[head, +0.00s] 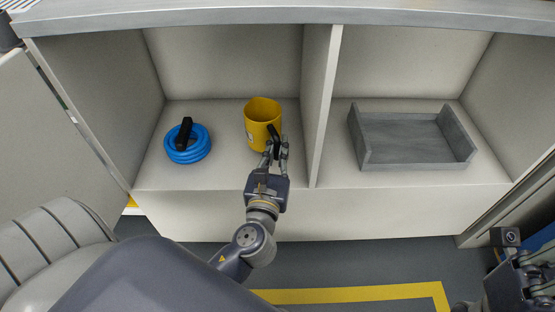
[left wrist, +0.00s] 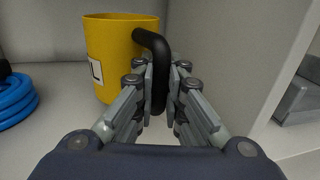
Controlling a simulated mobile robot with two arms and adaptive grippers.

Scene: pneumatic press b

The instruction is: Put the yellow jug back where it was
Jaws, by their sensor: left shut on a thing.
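The yellow jug (head: 260,121) stands upright in the left compartment of the shelf, close to the middle divider. Its black handle (head: 274,137) faces the front. My left gripper (head: 274,148) is shut on that handle. In the left wrist view the yellow jug (left wrist: 112,50) fills the upper left, with part of a label showing. The black handle (left wrist: 157,70) sits between the fingers of my left gripper (left wrist: 160,80). The jug's base seems to be on or very near the shelf floor; I cannot tell if it touches. My right gripper (head: 530,275) is at the lower right edge, partly cut off.
A blue coil (head: 187,150) with a black strap lies left of the jug, apart from it. The divider (head: 322,105) stands close on the jug's right. A grey open tray (head: 410,162) sits in the right compartment. Free shelf floor lies between coil and jug.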

